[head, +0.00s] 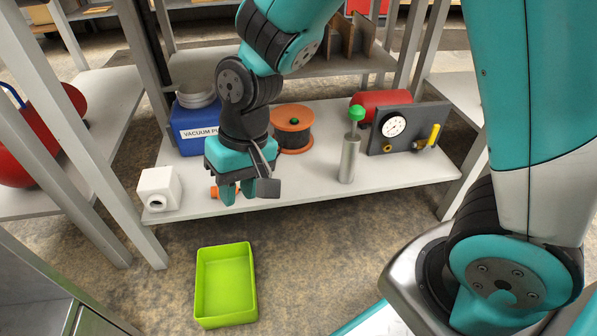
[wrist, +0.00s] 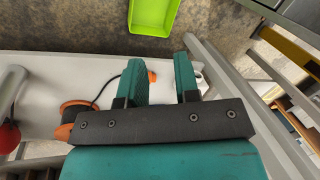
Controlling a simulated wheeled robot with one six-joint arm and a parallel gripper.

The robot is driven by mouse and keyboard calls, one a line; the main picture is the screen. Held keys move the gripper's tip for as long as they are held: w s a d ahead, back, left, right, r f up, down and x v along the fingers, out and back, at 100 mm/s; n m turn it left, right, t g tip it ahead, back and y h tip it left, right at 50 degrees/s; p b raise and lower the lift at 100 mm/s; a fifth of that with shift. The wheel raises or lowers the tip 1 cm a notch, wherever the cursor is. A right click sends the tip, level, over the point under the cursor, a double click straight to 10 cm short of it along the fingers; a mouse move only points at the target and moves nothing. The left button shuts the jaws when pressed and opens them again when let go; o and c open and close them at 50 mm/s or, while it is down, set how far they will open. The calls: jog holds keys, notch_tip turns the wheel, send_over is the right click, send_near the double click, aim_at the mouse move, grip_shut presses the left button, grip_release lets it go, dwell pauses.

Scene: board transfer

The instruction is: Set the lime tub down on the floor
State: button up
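The lime tub (head: 225,282) rests upright and empty on the floor in front of the shelf, at the lower left of the head view. Part of it shows at the top of the wrist view (wrist: 153,14). My gripper (head: 238,192) is over the front of the lower shelf board, apart from the tub and behind it. In the wrist view its two fingers (wrist: 160,64) stand apart with nothing held between them. A small orange object (wrist: 152,76) shows beyond the fingers, partly hidden.
The lower shelf (head: 300,190) holds a white block (head: 159,188), a blue box (head: 192,128), an orange cable reel (head: 292,128), a metal cylinder with a green knob (head: 349,158) and a gauge panel (head: 405,128). Grey shelf posts stand either side. Floor right of the tub is clear.

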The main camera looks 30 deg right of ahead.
jog(key=s+d+r+n, duration=0.2)
jog(key=s+r+n, duration=0.1)
jog(key=s+r, duration=0.3)
jog(key=s+d+r+n+y, duration=0.1)
jog(key=s+d+r+n, duration=0.1)
jog(key=s+r, duration=0.3)
jog(key=shift+s+r+n, duration=0.4)
jog(key=shift+s, duration=0.5)
